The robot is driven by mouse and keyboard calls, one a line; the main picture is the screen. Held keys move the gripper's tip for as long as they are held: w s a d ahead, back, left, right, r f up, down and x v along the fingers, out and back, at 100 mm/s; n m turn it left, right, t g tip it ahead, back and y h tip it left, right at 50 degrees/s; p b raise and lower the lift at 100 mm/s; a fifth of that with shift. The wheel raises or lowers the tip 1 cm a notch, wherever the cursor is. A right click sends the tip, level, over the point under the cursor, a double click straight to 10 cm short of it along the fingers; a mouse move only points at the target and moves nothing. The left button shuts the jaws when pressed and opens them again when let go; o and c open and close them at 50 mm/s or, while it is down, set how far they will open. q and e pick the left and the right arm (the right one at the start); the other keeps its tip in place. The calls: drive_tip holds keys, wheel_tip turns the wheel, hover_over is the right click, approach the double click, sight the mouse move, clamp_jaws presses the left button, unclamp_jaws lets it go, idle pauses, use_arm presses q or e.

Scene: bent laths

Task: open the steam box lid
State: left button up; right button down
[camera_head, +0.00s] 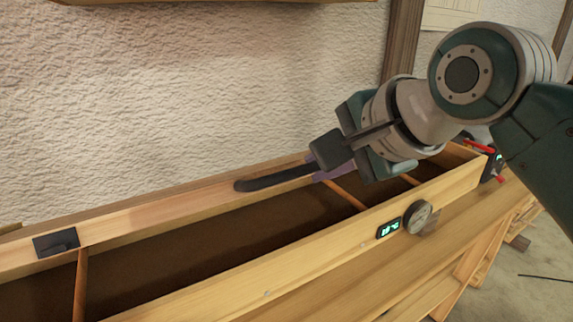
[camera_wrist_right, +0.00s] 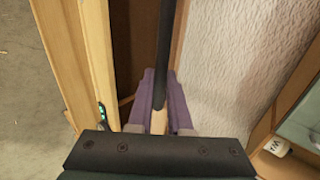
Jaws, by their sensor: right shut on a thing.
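The steam box (camera_head: 320,250) is a long pale wooden box running diagonally across the head view. Its top stands open, and the dark brown inside with thin wooden crosspieces shows. A pale board along the far side, which looks like the lid (camera_head: 150,212), carries a long black handle (camera_head: 270,180). Its exact tilt is hard to tell. My right gripper (camera_head: 335,170) is at the handle's right part. In the right wrist view its purple fingers (camera_wrist_right: 163,95) are shut around the black handle (camera_wrist_right: 164,50). My left gripper is not in view.
A green-lit display (camera_head: 389,229) and a round dial (camera_head: 417,216) sit on the box front. A black plate (camera_head: 57,243) is at the far-side board's left. A rough white wall (camera_head: 200,90) stands close behind. Open floor (camera_head: 535,265) lies at the right.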

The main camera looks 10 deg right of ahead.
drive_tip(key=w+r, duration=0.1)
drive_tip(key=r, duration=0.1)
drive_tip(key=w+a+r, duration=0.1)
drive_tip(key=r, duration=0.1)
drive_tip(key=w+r, duration=0.2)
drive_tip(key=shift+a+r, duration=0.1)
drive_tip(key=shift+a, duration=0.15)
drive_tip(key=w+a+r, duration=0.2)
drive_tip(key=w+r, duration=0.3)
drive_tip(key=shift+w+r, duration=0.1)
